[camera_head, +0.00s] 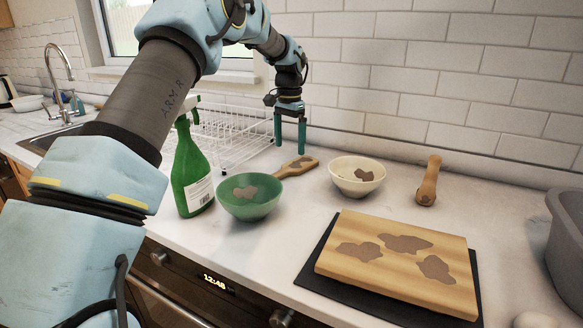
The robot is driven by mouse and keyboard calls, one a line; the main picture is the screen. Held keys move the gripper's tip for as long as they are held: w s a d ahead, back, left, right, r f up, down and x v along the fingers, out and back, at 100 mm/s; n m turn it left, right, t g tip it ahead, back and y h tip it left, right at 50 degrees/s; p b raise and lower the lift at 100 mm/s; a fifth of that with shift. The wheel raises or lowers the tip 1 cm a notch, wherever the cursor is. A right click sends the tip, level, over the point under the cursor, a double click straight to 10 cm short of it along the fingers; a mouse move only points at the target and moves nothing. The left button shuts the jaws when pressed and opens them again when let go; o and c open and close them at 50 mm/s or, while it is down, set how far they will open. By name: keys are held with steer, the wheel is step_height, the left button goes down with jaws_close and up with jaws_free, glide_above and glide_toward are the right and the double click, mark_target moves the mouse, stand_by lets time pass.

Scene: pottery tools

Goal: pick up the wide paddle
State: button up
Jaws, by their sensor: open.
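A wooden paddle (299,163) with a brown clay patch on its broad end lies on the counter behind and right of the green bowl. Its narrow end points left toward that bowl. It looks like the wide paddle. My gripper (289,147) hangs fingers down just above and behind it, open, with two teal fingers apart and nothing between them. I cannot tell the exact height of the fingertips. A second, narrower wooden tool (429,181) lies farther right near the wall.
A green bowl (248,210) and a cream bowl (343,186) stand near the paddle. A green spray bottle (190,175) and a white wire rack (218,128) are left. A clay-stained board (345,232) lies on a dark mat at front right. A grey tub (568,235) stands far right.

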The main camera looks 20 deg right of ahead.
mark_target(290, 168)
steer(key=shift+s+f+p, duration=0.15)
steer(key=shift+f+p, duration=1.1)
steer(key=shift+f, duration=2.25)
steer(key=shift+c, duration=0.4)
steer(key=c, duration=1.1)
